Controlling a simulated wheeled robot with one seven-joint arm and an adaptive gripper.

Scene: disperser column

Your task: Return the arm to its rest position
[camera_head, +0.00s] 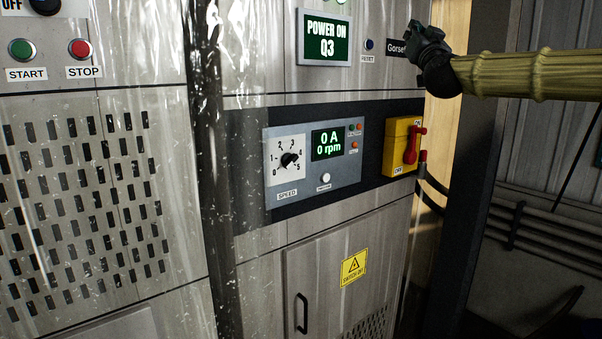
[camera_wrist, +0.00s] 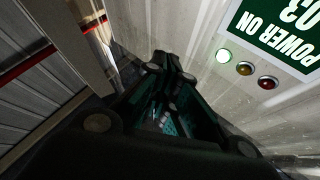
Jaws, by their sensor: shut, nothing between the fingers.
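My gripper (camera_head: 418,38) is at the upper right of the head view, in front of the cabinet's upper edge beside the "Gorse…" label, part of which it covers. My arm (camera_head: 530,75) in a yellowish sleeve reaches in from the right edge. In the wrist view my gripper's dark fingers (camera_wrist: 172,68) are closed together with nothing between them. The "POWER ON Q3" display (camera_head: 325,38) is left of my gripper, and it also shows upside down in the wrist view (camera_wrist: 285,35). No contact with the cabinet can be made out.
A control panel (camera_head: 315,160) shows 0 A and 0 rpm, with a speed dial (camera_head: 288,161). A yellow box with a red switch handle (camera_head: 411,145) sits to its right. A dark post (camera_head: 470,200) stands right of the cabinet. Pipes (camera_head: 550,235) run along the back wall.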

